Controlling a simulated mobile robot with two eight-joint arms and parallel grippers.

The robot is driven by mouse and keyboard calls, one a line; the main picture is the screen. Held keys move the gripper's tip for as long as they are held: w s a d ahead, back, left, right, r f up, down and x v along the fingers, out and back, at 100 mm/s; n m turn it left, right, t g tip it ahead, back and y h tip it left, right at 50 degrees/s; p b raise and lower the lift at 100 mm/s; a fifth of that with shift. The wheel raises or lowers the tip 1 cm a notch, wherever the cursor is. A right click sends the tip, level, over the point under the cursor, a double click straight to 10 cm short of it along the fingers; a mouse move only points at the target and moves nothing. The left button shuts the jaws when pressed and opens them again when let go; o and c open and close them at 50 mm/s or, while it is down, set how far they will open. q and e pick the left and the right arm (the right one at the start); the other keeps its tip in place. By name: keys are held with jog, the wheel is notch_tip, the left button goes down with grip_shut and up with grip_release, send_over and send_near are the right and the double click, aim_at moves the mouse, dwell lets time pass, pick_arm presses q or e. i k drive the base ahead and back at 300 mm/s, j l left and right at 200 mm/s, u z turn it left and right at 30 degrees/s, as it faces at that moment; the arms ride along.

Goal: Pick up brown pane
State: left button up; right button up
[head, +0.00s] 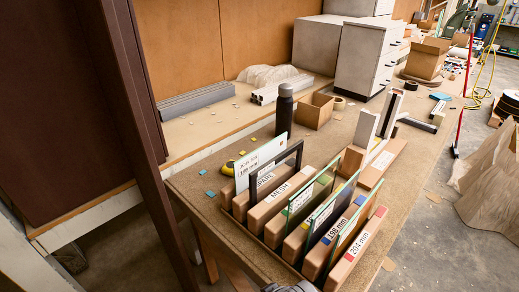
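Several upright panes stand in a slotted wooden rack (238,205) at the front of the bench. A pale labelled pane (262,157) is at the left end, with a dark-framed pane (296,149) beside it. Green-edged clear panes (322,188) and another dark-edged pane (345,192) stand further right. The rightmost clear pane (360,232) shows brownish wood through it. I cannot tell which pane is brown. Neither gripper shows clearly; only a small grey part, perhaps mine, is cut off at the bottom edge.
A dark bottle (284,110) and an open cardboard box (312,111) stand behind the rack. A wooden block stand (366,140) is to its right. A yellow tape measure (228,168) lies left. A dark brown post (150,150) rises at the left.

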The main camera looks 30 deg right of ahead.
aim_at(348, 235)
jog(key=k+z, duration=0.15)
jog(key=z, duration=0.15)
jog(key=k+j+z, duration=0.1)
jog(key=z, duration=0.2)
jog(key=i+z, duration=0.1)
jog(key=z, duration=0.35)
jog(key=i+z, duration=0.1)
jog(key=z, duration=0.35)
jog(key=i+z, duration=0.1)
jog(key=z, duration=0.35)
